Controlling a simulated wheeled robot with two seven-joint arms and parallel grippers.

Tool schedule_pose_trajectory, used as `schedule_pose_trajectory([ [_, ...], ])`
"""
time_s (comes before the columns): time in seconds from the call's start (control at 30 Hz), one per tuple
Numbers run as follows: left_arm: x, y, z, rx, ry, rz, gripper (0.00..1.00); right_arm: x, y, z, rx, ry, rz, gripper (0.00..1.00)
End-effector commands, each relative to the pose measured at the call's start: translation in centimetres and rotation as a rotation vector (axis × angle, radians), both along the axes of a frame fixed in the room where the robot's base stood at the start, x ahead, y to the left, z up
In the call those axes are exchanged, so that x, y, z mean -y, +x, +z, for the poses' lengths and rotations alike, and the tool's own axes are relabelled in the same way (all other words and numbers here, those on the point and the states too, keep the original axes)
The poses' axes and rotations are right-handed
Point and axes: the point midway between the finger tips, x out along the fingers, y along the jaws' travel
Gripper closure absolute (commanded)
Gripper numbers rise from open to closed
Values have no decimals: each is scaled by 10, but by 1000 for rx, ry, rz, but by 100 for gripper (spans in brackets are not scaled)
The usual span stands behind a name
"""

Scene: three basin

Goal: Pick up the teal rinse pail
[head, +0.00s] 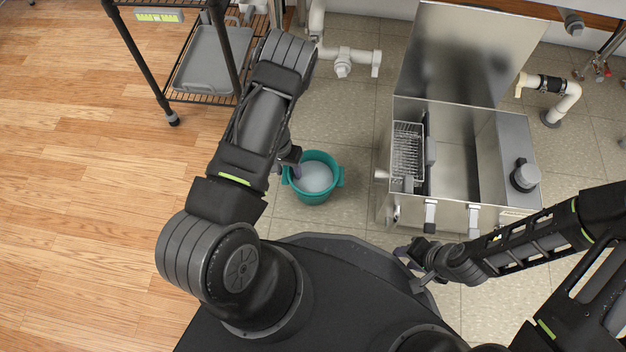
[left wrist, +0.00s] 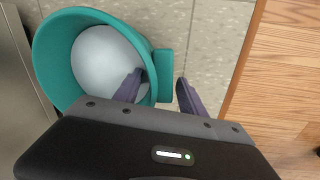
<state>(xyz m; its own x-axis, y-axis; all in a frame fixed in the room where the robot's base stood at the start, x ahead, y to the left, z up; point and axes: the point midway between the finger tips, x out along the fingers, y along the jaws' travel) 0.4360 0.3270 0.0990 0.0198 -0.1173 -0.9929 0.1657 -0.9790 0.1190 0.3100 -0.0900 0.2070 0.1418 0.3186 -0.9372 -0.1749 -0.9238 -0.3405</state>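The teal rinse pail (head: 334,184) stands upright on the tiled floor, with greyish-white contents inside. It also shows in the left wrist view (left wrist: 60,90), with a square teal grip tab on its right side. My left gripper (head: 292,168) is at the pail's left rim. In the left wrist view my left gripper (left wrist: 160,92) is open. One finger overlaps the pail's inside and the other is outside, with the tab between them; contact cannot be told. My right gripper (head: 408,268) is open and empty in front of the steel basin.
A steel basin unit (head: 455,125) with an open lid and wire basket stands right of the pail. A black wire rack (head: 205,97) with a grey tray is at the upper left. White pipes (head: 343,58) rise behind the pail. Wooden floor at left is clear.

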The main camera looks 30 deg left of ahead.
Motion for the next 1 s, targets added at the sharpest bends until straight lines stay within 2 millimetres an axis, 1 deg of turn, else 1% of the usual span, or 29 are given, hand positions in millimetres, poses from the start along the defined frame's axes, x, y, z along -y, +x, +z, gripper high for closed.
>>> schedule_pose_trajectory([
  [0.03,0,0,0,0,0,0,57,0,0,0,0,0,0,64],
  [0.07,0,0,0,0,0,0,59,0,0,0,0,0,0,64],
  [0.57,0,0,0,-1,0,0,100,0,0,0,0,0,0,64],
  [1.0,0,-1,0,-1,0,-1,100,0,0,0,0,0,0,64],
])
